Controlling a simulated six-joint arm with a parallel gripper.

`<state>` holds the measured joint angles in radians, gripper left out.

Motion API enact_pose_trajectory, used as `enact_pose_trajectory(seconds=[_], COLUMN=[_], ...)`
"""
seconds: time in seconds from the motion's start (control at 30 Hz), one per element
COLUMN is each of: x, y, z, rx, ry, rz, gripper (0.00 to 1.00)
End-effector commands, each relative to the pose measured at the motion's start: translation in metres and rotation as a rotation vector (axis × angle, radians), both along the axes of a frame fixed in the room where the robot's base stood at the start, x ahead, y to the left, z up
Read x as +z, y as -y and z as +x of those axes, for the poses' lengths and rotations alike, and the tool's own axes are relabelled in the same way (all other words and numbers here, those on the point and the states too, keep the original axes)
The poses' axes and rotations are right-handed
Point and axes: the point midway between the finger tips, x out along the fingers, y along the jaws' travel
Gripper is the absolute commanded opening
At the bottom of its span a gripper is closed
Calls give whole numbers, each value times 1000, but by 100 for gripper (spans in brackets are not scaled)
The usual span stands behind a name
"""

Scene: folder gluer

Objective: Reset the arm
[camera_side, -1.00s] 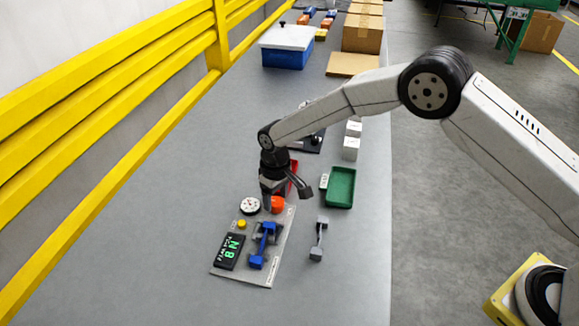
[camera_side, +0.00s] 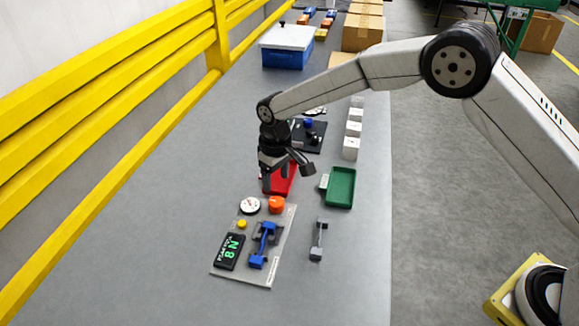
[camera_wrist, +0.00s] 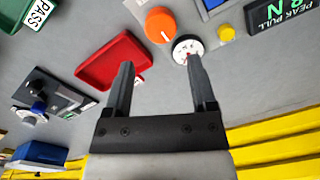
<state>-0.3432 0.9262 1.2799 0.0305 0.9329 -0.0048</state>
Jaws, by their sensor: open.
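My gripper (camera_side: 279,185) hangs over the grey table, in front of the red tray (camera_side: 285,178) in the side view. In the wrist view its two fingers (camera_wrist: 158,82) are spread wide with nothing between them. The red tray (camera_wrist: 115,62) lies beside the left finger there. An orange knob (camera_side: 277,204) and a white dial (camera_side: 250,205) sit just nearer the camera than the gripper. In the wrist view, the right fingertip overlaps the edge of the dial (camera_wrist: 185,45).
A panel (camera_side: 284,237) carries a blue part (camera_side: 265,240), a yellow button (camera_side: 241,224) and a black display (camera_side: 229,252). A grey part (camera_side: 319,240) and a green tray (camera_side: 341,188) lie right. Yellow rails (camera_side: 110,95) line the left. White blocks (camera_side: 352,140) stand behind.

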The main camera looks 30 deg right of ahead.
Motion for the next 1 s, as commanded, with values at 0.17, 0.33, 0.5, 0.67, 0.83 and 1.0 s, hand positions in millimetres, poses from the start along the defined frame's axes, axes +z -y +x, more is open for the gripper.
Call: enact_pose_trajectory(seconds=[0.17, 0.33, 0.5, 0.67, 0.83, 1.0], x=[6, 19, 34, 47, 57, 64], y=[10, 31, 61, 90, 118, 142], z=[-4, -15, -35, -61, -92, -129], rx=[-13, -44, -86, -128, -172, -214], ry=[9, 29, 57, 84, 116, 146], rz=[2, 5, 9, 12, 15, 16], gripper=[73, 73, 73, 73, 73, 73])
